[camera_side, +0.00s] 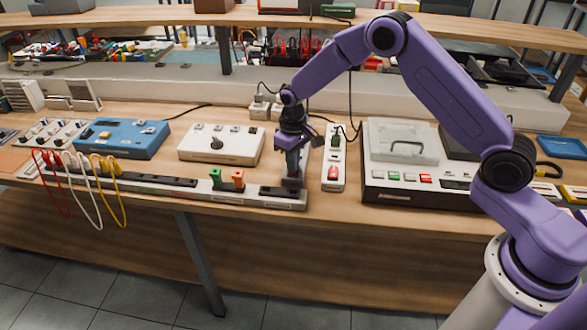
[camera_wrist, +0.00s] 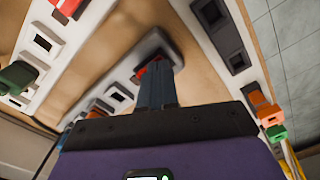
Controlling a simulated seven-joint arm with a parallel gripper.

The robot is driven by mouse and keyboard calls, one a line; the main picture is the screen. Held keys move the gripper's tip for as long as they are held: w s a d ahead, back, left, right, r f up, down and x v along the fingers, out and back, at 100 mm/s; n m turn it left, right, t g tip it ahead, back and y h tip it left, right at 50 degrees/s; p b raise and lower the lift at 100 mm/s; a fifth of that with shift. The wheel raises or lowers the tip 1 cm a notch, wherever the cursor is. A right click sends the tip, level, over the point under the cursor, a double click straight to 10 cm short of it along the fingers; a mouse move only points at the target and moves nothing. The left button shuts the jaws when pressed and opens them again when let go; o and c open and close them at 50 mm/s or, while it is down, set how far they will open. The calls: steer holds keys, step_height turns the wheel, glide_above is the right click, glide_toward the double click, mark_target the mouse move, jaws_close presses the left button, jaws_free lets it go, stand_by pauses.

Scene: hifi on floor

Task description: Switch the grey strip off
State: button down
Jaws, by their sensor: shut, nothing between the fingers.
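The grey strip (camera_wrist: 92,82) runs diagonally through the middle of the wrist view, with dark sockets along it. Its red rocker switch (camera_wrist: 149,72) sits in a dark frame near the strip's upper end, partly covered by my fingers. In the side view the strip (camera_side: 304,163) is mostly hidden behind my gripper. My gripper (camera_side: 292,181) is shut and empty, pointing down over the switch end of the strip. In the wrist view its fingertips (camera_wrist: 156,70) overlap the switch. I cannot tell whether they touch it or which way the rocker is tilted.
A white strip (camera_side: 333,158) with a red switch and a green plug stands close to the right. A long grey rail (camera_side: 150,186) with green and orange plugs runs along the bench front. A white box (camera_side: 221,143) is left, a larger device (camera_side: 410,180) right.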

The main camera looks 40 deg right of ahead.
steer(key=shift+r, duration=3.45)
steer(key=s+a+r+n, duration=0.2)
steer(key=s+r, duration=0.3)
steer(key=s, duration=0.4)
steer(key=s+a+r+n, duration=0.2)
steer(key=s+r+n, duration=0.15)
steer(key=s, duration=0.65)
steer(key=s+d+r+n, duration=0.1)
steer(key=s+d, duration=0.3)
steer(key=s, duration=0.6)
steer(key=s+d+n, duration=0.3)
steer(key=s+d, duration=0.2)
steer(key=s, duration=0.5)
steer(key=shift+s+r, duration=0.35)
steer(key=shift+r, duration=0.05)
